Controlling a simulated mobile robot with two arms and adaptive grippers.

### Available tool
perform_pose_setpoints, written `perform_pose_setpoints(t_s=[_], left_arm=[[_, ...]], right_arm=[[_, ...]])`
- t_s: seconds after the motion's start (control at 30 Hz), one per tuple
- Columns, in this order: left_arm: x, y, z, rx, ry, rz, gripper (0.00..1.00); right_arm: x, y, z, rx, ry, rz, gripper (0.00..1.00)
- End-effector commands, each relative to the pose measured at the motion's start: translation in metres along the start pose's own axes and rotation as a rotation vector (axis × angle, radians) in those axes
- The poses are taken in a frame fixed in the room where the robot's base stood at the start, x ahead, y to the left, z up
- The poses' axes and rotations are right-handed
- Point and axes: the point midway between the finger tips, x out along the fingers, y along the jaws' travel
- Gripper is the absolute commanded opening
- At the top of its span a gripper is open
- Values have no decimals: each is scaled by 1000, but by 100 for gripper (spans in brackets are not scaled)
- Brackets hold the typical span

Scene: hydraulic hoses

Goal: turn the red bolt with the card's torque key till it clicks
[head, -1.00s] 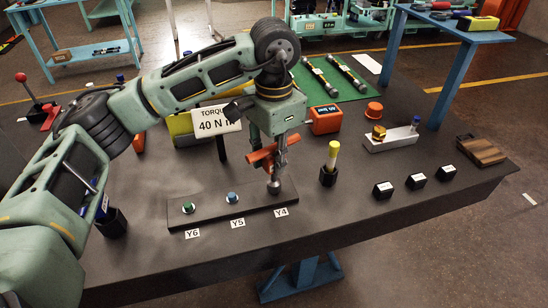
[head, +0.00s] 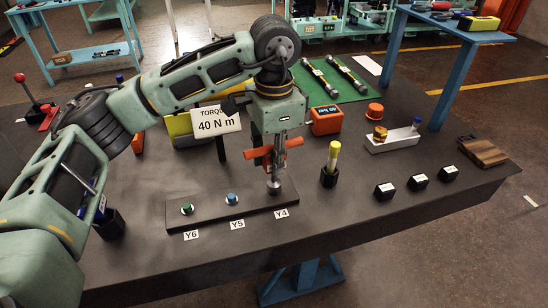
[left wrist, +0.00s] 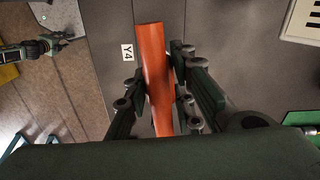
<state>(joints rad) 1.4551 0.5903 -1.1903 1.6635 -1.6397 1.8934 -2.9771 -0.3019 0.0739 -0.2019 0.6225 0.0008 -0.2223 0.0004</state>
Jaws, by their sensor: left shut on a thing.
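My left gripper (head: 275,158) is shut on the orange crossbar handle of a torque key (head: 294,142). The key stands about upright, its metal socket (head: 274,187) down at the Y4 position of the dark bar (head: 255,203). The bolt under the socket is hidden, so I cannot see its colour. In the left wrist view the orange handle (left wrist: 152,60) lies between both fingers, near the Y4 label (left wrist: 127,53). The card (head: 215,122) reads 40 N m and stands behind the bar. My right gripper is not in view.
A green bolt (head: 187,208) and a blue bolt (head: 232,198) sit at Y6 and Y5. A yellow-handled key (head: 333,155) stands in a black holder to the right. Several black blocks (head: 419,182), a white tray (head: 392,145) and an orange box (head: 326,120) lie further right.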

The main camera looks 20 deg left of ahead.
Motion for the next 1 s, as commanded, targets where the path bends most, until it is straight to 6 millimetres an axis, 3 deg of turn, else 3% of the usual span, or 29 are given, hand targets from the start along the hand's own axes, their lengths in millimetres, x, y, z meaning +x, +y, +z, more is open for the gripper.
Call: perform_pose_setpoints(t_s=[0.47,1.0], left_arm=[[-1,0,0,23,0,-1,0],[-32,0,0,22,2,-1,0]], right_arm=[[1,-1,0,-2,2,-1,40],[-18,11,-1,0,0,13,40]])
